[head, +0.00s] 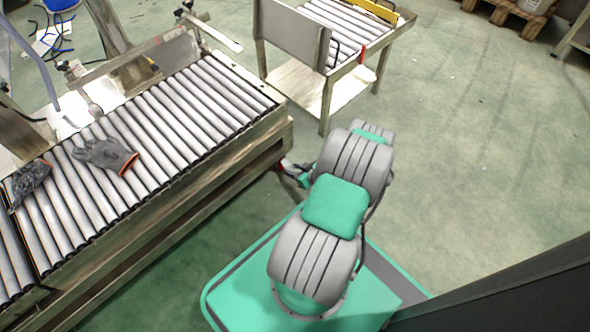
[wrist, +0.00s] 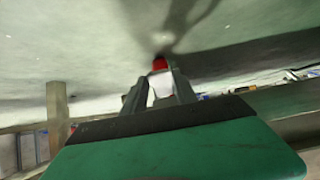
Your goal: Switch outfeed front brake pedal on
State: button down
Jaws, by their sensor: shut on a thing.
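My gripper (head: 289,168) is low beside the right end of the long roller conveyor (head: 140,150), partly hidden by my arm. A small red piece (head: 281,167) shows at its tip, by the conveyor's end. In the wrist view my gripper's two dark fingers (wrist: 158,80) are closed on a pale piece with a red top (wrist: 160,63). I cannot tell for sure whether this is the brake pedal or whether it is pressed. A red lever (head: 362,54) stands on the side of the smaller roller cart (head: 325,72).
Grey gloves with orange cuffs (head: 106,155) lie on the conveyor rollers. The cart stands behind my arm, with a lower shelf (head: 305,88). A pallet (head: 505,12) is at the top right. Green floor (head: 470,150) is clear on the right.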

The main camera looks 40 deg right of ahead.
jog(key=c, duration=1)
grip_release()
jog(key=shift+o, duration=0.2)
jog(key=p+v, duration=0.3)
jog(key=v, duration=0.4)
jog(key=shift+s+r+p, duration=0.25)
jog(key=shift+p, duration=0.05)
jog(key=shift+r, duration=0.1)
